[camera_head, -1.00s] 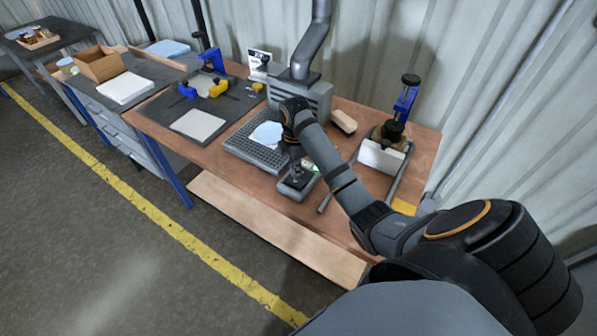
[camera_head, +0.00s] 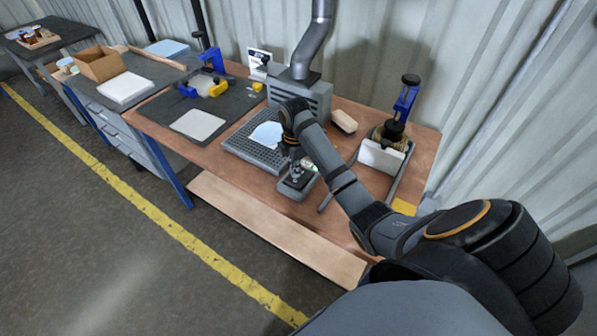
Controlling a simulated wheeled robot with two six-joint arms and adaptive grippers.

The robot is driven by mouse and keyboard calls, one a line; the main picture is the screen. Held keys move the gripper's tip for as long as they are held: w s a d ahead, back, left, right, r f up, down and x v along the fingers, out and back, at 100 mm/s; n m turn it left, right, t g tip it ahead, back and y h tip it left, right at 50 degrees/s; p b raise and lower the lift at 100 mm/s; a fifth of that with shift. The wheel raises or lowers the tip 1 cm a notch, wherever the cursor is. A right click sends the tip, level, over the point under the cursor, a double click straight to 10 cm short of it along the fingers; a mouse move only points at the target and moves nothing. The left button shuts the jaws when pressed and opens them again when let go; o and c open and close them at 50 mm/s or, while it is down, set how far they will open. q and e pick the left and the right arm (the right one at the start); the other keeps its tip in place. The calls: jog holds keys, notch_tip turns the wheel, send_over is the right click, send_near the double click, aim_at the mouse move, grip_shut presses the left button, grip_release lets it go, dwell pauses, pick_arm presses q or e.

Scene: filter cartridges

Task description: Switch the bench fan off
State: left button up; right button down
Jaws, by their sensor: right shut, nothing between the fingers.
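The bench fan unit looks to be the grey louvred box (camera_head: 312,99) with a metal duct rising from it, at the back of the wooden bench. A small grey control box (camera_head: 296,190) sits near the bench's front edge, with a small greenish-white spot beside the fingers. My right gripper (camera_head: 299,173) is shut and empty, pointing down right over this box. The fingers hide part of its top, and I cannot tell whether they touch it. The switch position is not readable. My left gripper is out of view.
A perforated grey tray (camera_head: 240,150) with a light blue round piece (camera_head: 266,134) lies left of my gripper. A wooden block (camera_head: 344,121) and a blue clamp stand (camera_head: 405,98) with a white plate are to the right. A dark mat (camera_head: 160,108) lies left.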

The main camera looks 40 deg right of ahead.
aim_at(296, 181)
jog(key=shift+f+b, duration=0.35)
jog(key=shift+f, duration=1.05)
dwell(0.5)
notch_tip(296, 181, up, 7)
jog(key=p, duration=0.9)
jog(key=shift+r, duration=0.1)
dwell(0.4)
